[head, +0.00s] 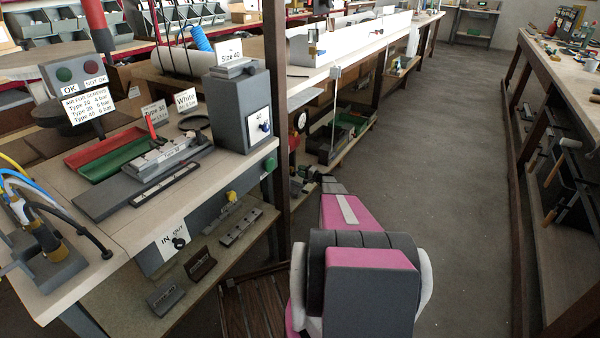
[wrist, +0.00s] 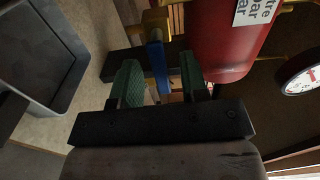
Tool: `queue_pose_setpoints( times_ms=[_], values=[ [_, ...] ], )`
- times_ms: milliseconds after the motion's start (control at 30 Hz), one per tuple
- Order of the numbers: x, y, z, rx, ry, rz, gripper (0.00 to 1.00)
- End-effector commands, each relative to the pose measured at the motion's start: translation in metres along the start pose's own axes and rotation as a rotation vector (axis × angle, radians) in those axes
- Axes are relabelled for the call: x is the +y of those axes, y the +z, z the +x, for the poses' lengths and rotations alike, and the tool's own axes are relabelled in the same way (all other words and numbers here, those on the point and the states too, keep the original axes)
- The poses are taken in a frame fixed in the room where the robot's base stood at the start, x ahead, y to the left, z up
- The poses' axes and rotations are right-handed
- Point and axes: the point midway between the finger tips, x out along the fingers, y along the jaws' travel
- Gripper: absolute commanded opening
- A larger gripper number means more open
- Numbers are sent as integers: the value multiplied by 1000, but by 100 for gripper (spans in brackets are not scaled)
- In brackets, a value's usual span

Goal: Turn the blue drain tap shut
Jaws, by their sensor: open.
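The blue drain tap (wrist: 159,68) shows in the wrist view as a blue lever below a brass fitting (wrist: 155,22), beside a red tank (wrist: 222,40). My gripper (wrist: 160,80) is open, with one green-padded finger on each side of the blue lever. A gap shows between the lever and each pad; I cannot tell whether the lever is at pad depth. In the head view my gripper (head: 318,179) is small and low beside the bench post, and the blue tap cannot be made out there.
A round gauge (wrist: 302,78) is right of the tank in the wrist view. A grey bin (wrist: 42,60) is at the left. In the head view a dark bench post (head: 277,110) stands close left of my arm. The aisle floor (head: 430,170) at right is clear.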

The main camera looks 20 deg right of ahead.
Motion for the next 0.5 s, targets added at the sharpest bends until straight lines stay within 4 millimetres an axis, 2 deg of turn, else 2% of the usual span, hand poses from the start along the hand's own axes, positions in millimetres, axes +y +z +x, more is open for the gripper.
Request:
queue_pose_setpoints(
  times_ms=[500],
  values=[
    [0,1,-88,1,1,-1,40]
  ],
)
